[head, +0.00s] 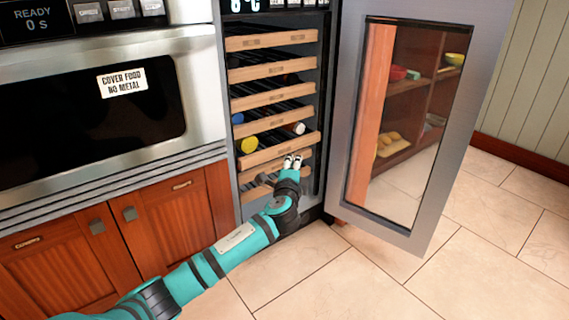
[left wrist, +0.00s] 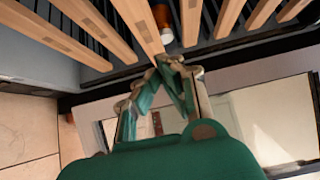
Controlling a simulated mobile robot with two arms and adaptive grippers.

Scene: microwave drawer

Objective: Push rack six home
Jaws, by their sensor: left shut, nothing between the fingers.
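The wooden rack fronts sit one above another in the open wine cooler. One lower rack front (head: 270,152) stands out farther than those above it; a yellow-capped bottle (head: 248,144) and a white-capped bottle (head: 297,128) lie just above it. Another front (head: 250,174) is below it, partly behind my left gripper. I cannot read which one is rack six. My left gripper (head: 292,161) is shut and empty, its tips close to the protruding front. In the left wrist view the tips (left wrist: 172,62) are near the end of a slat (left wrist: 137,22); contact is unclear. My right gripper is out of view.
The cooler's glass door (head: 412,120) stands open on the right, close to my left gripper. A microwave drawer (head: 95,110) and wooden cabinets (head: 160,220) are on the left. The tiled floor (head: 460,270) in front is clear.

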